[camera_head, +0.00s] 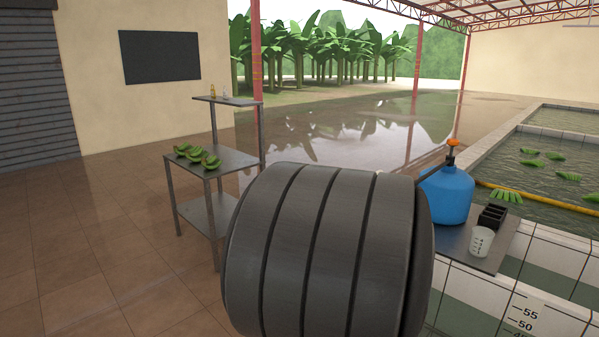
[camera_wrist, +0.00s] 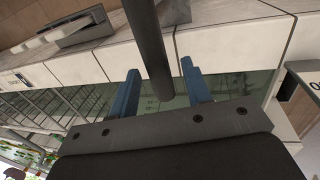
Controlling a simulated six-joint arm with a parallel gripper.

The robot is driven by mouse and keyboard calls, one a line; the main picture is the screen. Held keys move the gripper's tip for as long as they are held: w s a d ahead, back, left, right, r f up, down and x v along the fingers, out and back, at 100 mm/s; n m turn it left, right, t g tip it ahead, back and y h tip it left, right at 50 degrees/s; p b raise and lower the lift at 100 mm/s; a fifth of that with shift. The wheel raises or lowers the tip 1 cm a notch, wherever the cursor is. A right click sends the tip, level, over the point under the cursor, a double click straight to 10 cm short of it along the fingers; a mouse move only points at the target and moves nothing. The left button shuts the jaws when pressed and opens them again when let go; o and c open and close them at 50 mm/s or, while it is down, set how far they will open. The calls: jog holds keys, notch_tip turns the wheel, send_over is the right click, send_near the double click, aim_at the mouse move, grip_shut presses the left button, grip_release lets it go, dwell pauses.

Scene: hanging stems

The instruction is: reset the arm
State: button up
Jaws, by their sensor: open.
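In the wrist view my gripper (camera_wrist: 160,70) shows two blue fingers set well apart. A dark round bar (camera_wrist: 150,45) comes down from the top edge and ends between them in the picture. I cannot tell its depth or whether it touches a finger. No object is visibly held. In the head view my gripper is not visible. A large dark ribbed cylinder, perhaps part of my arm, fills the lower middle and hides what is behind it.
A metal shelf stand (camera_head: 208,160) with green banana bunches (camera_head: 197,155) stands left. A blue jug (camera_head: 446,195), a black box (camera_head: 492,216) and a white measuring cup (camera_head: 480,242) are on a grey shelf at right. Beyond are water tanks (camera_head: 545,160). The tiled floor at left is clear.

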jog(key=shift+s+d+m, duration=0.15)
jog(key=shift+d+m, duration=0.05)
jog(key=shift+m, duration=0.3)
jog(key=shift+s+d+m, duration=0.15)
jog(key=shift+s+m, duration=0.05)
jog(key=shift+m, duration=0.5)
jog(key=shift+o, duration=0.4)
